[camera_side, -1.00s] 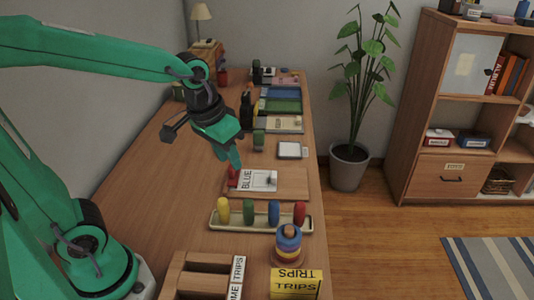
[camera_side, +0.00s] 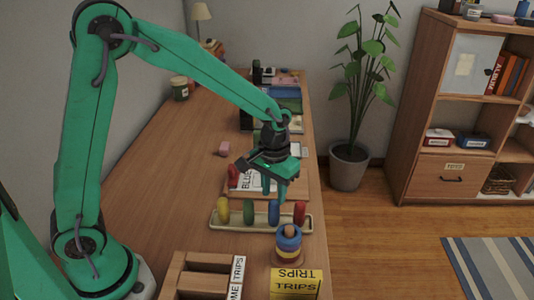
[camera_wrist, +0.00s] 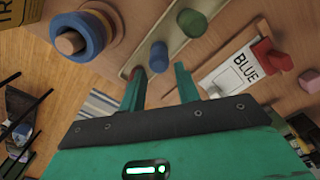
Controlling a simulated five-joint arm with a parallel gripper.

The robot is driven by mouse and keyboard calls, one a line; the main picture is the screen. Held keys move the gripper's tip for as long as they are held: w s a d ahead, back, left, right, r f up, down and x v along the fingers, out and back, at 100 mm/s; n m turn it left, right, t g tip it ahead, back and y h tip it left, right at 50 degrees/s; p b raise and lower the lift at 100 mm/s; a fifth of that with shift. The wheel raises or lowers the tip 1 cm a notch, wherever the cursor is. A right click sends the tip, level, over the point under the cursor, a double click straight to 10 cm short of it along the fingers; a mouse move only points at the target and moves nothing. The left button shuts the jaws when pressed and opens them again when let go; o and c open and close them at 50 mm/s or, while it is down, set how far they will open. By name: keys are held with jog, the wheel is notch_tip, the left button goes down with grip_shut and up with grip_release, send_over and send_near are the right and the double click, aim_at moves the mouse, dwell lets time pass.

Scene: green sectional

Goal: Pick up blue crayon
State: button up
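The blue crayon (camera_side: 274,212) stands upright in a pale holder (camera_side: 236,228), between a green crayon (camera_side: 249,212) and a red crayon (camera_side: 300,213). A yellow crayon (camera_side: 223,211) stands at the left end. My gripper (camera_side: 275,194) is above and just behind the blue crayon, fingers pointing down. In the wrist view, the fingers (camera_wrist: 159,72) are apart and empty, with the blue crayon (camera_wrist: 158,55) showing beyond the gap between them. The green crayon (camera_wrist: 192,22) is to its upper right. The red one is mostly hidden behind the left finger.
A board with a card marked BLUE (camera_wrist: 232,72) and a red piece (camera_side: 233,175) lies behind the holder. A ring stacker (camera_side: 289,242) and a yellow TRIPS box (camera_side: 296,284) stand in front. A pink block (camera_side: 224,149) sits farther back.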

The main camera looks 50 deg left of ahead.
aim_at(274, 213)
jog(key=shift+f, duration=1.4)
jog(key=shift+f, duration=0.1)
jog(key=shift+d+f, duration=0.1)
jog(key=shift+f, duration=2.35)
jog(key=shift+c, duration=0.2)
jog(key=c, duration=0.6)
